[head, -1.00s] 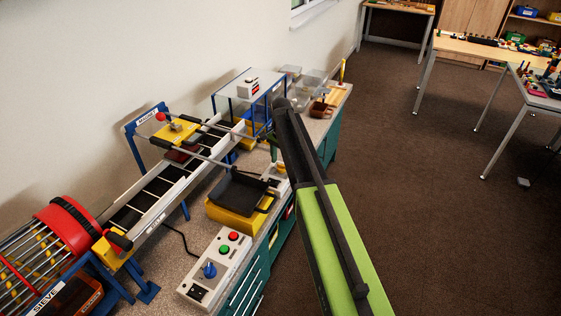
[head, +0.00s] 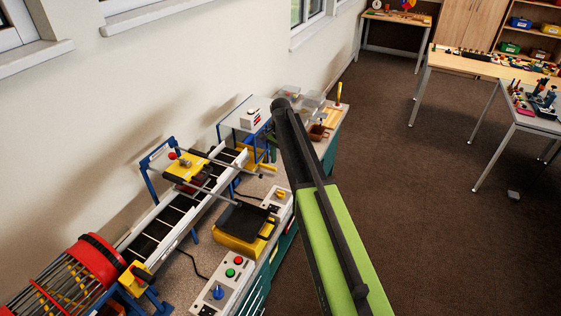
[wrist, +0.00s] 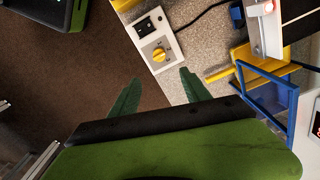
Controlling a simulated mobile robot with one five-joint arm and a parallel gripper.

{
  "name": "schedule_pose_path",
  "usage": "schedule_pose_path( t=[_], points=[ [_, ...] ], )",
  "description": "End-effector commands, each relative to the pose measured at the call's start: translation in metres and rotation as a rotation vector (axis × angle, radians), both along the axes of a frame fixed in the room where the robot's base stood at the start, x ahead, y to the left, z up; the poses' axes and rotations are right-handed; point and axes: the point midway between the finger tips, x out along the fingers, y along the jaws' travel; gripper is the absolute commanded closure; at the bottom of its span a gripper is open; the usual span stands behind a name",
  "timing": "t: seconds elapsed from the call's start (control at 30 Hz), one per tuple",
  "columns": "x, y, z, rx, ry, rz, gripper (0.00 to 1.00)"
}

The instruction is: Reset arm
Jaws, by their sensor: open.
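My arm, black and green, reaches up from the lower right in the head view and covers part of the bench. My gripper shows in the wrist view (wrist: 160,92) as two dark green fingers spread well apart. It is open, with nothing between the fingers. Behind the gap lie the brown floor and the bench edge. In the head view the gripper is hidden behind the arm.
The bench holds a conveyor (head: 165,230), a red drum (head: 95,262), a black-and-yellow tray (head: 243,225) and a control box (head: 228,285) with buttons. A box with a yellow knob (wrist: 158,54) lies near the fingers.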

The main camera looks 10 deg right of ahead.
Motion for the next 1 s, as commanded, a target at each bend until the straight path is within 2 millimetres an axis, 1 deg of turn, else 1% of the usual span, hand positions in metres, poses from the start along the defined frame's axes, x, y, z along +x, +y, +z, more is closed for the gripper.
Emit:
schedule_pose_path(
  t=[0.2, 0.27, 0.3, 0.37, 0.47, 0.5, 0.57, 0.6, 0.7, 0.73, 0.8, 0.87, 0.9, 1.0],
  points=[
    [0.0, 0.0, 0.0, 0.0, 0.0, 0.001, 0.45],
    [-0.006, 0.001, -0.001, 0.0, 0.0, 0.001, 0.45],
    [-0.016, 0.001, -0.001, 0.0, 0.0, 0.001, 0.45],
    [-0.038, 0.001, 0.0, 0.0, 0.0, 0.001, 0.45],
    [-0.093, 0.001, 0.0, -0.001, 0.001, 0.049, 0.45],
    [-0.118, 0.002, 0.0, -0.001, 0.001, 0.096, 0.45],
    [-0.154, 0.002, 0.0, -0.001, 0.001, 0.18, 0.45],
    [-0.177, 0.002, 0.0, -0.001, 0.0, 0.244, 0.45],
    [-0.228, 0.002, 0.0, -0.001, 0.0, 0.418, 0.45],
    [-0.241, 0.002, 0.0, -0.001, 0.0, 0.47, 0.45],
    [-0.266, 0.002, 0.0, -0.001, 0.0, 0.591, 0.45],
    [-0.281, 0.001, 0.0, -0.002, 0.001, 0.693, 0.45],
    [-0.285, 0.002, 0.0, -0.002, 0.001, 0.757, 0.45],
    [-0.28, 0.002, 0.0, -0.002, 0.0, 0.858, 0.45]
  ],
)
